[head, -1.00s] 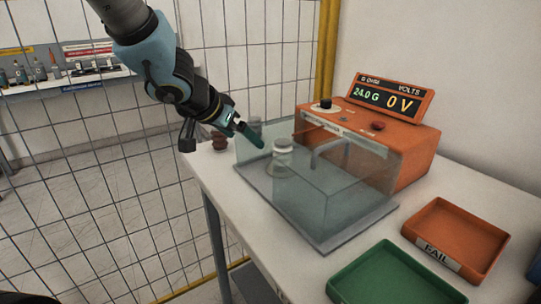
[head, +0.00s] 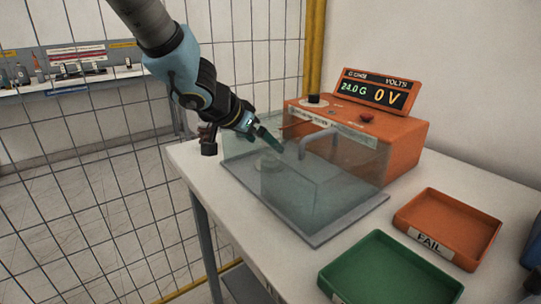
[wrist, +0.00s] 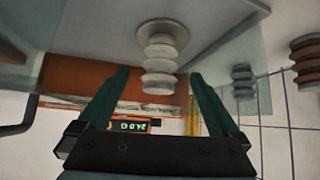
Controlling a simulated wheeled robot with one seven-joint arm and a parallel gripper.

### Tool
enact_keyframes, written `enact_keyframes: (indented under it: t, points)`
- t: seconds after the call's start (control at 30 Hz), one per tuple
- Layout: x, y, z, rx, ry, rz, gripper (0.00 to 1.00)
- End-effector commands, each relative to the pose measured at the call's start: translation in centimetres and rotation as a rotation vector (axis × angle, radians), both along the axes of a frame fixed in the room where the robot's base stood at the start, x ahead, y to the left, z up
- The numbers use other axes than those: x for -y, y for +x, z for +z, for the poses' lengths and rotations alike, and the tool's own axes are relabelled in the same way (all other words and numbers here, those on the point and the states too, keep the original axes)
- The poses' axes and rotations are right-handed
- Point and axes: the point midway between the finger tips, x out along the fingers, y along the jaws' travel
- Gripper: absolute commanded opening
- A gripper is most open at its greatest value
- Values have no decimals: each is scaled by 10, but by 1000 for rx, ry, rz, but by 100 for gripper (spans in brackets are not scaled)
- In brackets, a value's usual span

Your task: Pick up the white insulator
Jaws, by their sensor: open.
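The white insulator (wrist: 158,62), a ribbed stack on a round base, shows in the wrist view between my gripper's fingers. My gripper (wrist: 160,76) has its two green fingers apart, one on either side of the insulator's ribbed end, with no clear contact. In the head view my gripper (head: 272,142) reaches into the clear-walled test enclosure (head: 318,190) from the upper left. There the gripper largely hides the insulator; only a pale base part (head: 268,164) seems to show below the fingers.
A grey insulator (wrist: 242,80) and a brown insulator (wrist: 306,62) stand to the side in the wrist view. The orange tester (head: 405,145) is behind the enclosure. A green tray (head: 390,270) and an orange FAIL tray (head: 448,225) lie on the right of the table.

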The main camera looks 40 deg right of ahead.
Motion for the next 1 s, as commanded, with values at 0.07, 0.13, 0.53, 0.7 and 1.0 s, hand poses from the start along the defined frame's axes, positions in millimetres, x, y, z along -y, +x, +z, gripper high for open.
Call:
enact_keyframes:
  t: [0.07,0.13,0.53,0.7,1.0]
  points:
    - [6,1,-8,-1,0,-1,99]
    - [13,2,-16,-1,1,-1,99]
    - [34,6,-32,1,0,1,99]
    - [34,6,-32,1,0,1,85]
    - [34,6,-32,1,0,1,51]
